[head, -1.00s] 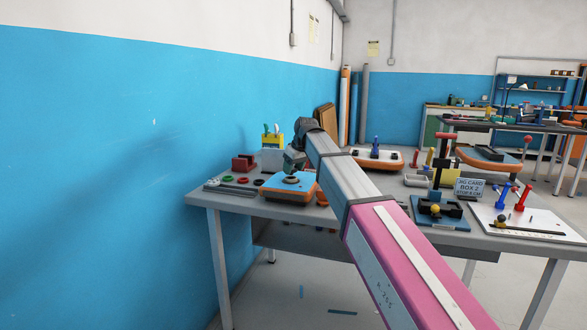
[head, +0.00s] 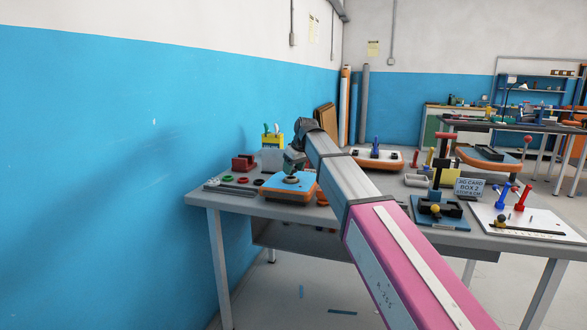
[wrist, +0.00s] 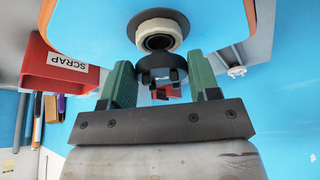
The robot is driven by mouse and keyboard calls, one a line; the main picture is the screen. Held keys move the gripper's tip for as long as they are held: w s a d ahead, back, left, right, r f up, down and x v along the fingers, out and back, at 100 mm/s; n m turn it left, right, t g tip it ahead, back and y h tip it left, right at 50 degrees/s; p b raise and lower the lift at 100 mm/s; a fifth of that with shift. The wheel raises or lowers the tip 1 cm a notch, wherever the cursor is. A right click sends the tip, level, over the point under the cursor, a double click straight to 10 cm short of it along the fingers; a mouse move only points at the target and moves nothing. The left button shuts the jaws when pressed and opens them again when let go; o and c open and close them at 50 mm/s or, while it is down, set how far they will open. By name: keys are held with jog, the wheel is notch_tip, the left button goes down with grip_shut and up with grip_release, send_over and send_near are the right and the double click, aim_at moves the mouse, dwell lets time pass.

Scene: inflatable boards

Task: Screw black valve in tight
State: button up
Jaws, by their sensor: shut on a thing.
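The black valve (wrist: 161,74) is a dark round piece between the green fingers of my gripper (wrist: 159,62) in the wrist view. My gripper is shut on it. The valve is just outside a pale ring-shaped seat (wrist: 175,38) with a dark open hole, set in a blue board. Whether valve and seat touch is unclear. In the head view the blue board with orange edge (head: 277,188) lies on the left part of the table, its grey seat (head: 291,179) on top. My gripper (head: 291,166) is just above the seat; the valve cannot be made out there.
A red scrap bin (wrist: 62,70) shows in the wrist view and at the table's back left (head: 244,163). Coloured rings (head: 228,179) lie left of the board. A blue jig (head: 437,212) and a sign (head: 469,188) stand to the right. The blue wall is close on the left.

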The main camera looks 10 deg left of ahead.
jog(key=shift+f, duration=1)
jog(key=o, duration=1)
jog(key=shift+r, duration=0.1)
jog(key=v, duration=1)
jog(key=shift+d+r, duration=0.15)
jog(key=shift+r, duration=0.15)
jog(key=shift+s, duration=0.15)
